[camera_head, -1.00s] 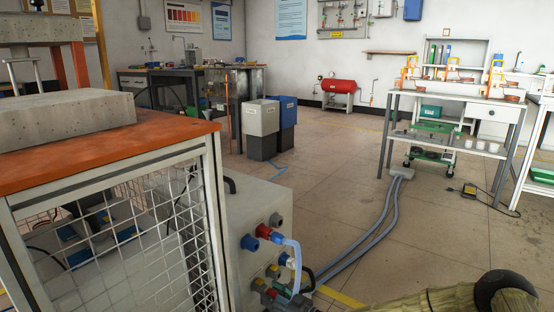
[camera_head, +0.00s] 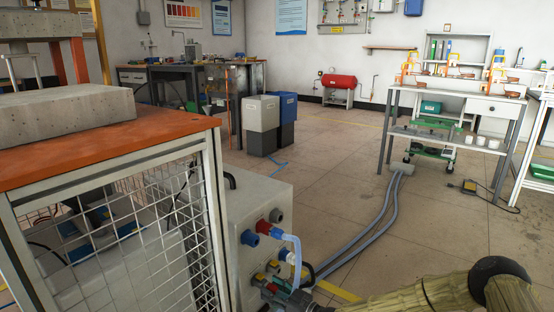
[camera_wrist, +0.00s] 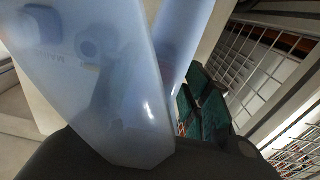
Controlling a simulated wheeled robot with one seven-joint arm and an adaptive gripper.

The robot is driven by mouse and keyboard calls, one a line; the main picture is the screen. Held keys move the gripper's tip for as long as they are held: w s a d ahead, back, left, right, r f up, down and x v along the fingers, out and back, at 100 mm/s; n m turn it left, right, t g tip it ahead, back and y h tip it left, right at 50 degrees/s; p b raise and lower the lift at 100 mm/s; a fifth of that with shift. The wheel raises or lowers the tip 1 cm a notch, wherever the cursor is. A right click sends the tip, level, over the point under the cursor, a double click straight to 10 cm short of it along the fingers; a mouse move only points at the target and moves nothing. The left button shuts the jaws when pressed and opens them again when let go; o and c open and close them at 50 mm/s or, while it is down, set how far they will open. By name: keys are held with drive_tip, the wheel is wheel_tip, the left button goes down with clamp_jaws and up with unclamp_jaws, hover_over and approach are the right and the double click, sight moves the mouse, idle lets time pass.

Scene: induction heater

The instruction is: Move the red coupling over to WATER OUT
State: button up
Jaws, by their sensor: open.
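The red coupling (camera_head: 263,227) sits on the front panel of a grey cabinet (camera_head: 242,203). My gripper (camera_head: 284,297) is low at the panel's foot, below the red coupling and partly cut off by the frame. It is open. In the wrist view, translucent pale blue shapes (camera_wrist: 95,75) fill the left and middle, above a dark gripper part (camera_wrist: 85,160). The WATER OUT label cannot be read.
A wire-mesh cage bench (camera_head: 120,150) with an orange top stands left of the cabinet. Two grey-blue hoses (camera_head: 375,235) run across the floor toward a shelf table (camera_head: 450,95). Grey and blue bins (camera_head: 262,115) stand behind.

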sight(278, 292)
clamp_jaws()
drive_tip(key=shift+s+d, duration=0.1)
drive_tip(key=shift+p+v, duration=0.9)
drive_tip(key=shift+v, duration=1.95)
drive_tip(key=shift+r, duration=0.1)
